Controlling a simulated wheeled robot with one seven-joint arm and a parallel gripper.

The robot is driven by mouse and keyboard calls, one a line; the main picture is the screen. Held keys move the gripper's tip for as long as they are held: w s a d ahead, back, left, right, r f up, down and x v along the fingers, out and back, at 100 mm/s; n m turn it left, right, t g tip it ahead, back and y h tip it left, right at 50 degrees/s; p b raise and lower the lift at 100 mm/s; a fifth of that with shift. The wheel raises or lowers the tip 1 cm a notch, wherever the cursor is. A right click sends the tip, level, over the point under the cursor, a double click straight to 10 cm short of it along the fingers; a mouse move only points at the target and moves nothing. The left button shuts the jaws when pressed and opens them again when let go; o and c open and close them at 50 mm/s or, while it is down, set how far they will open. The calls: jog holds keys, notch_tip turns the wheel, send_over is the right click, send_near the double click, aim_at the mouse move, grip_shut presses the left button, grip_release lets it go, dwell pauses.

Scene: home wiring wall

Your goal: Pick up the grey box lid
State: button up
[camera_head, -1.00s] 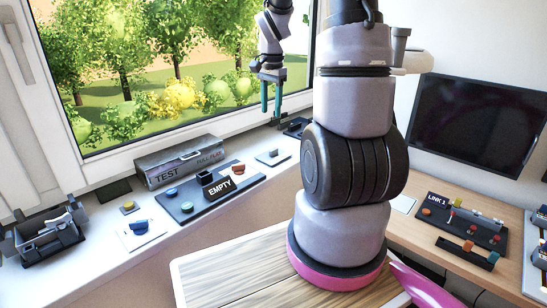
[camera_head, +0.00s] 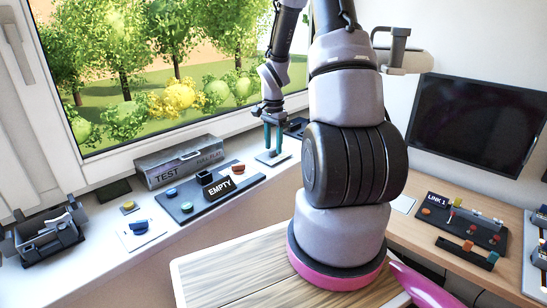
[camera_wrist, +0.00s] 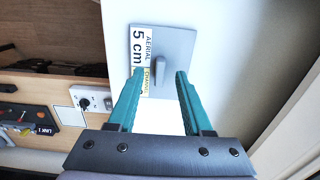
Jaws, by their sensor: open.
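The grey box lid (camera_head: 264,158) is a flat square plate lying on the white windowsill. In the wrist view the lid (camera_wrist: 178,42) has a raised upright grip in its middle and a white and yellow label reading "AERIAL 5 cm" along its left side. My gripper (camera_head: 273,149) is open and empty, its teal fingers pointing down right over the lid. In the wrist view my gripper (camera_wrist: 160,73) has its fingertips on either side of the lid's grip. I cannot tell whether the fingertips touch the plate.
The window stands behind the sill. A wooden desk (camera_head: 415,238) with a LINK 1 panel (camera_head: 479,229) is at right.

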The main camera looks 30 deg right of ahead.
jog(key=shift+f, duration=0.75)
grip_shut()
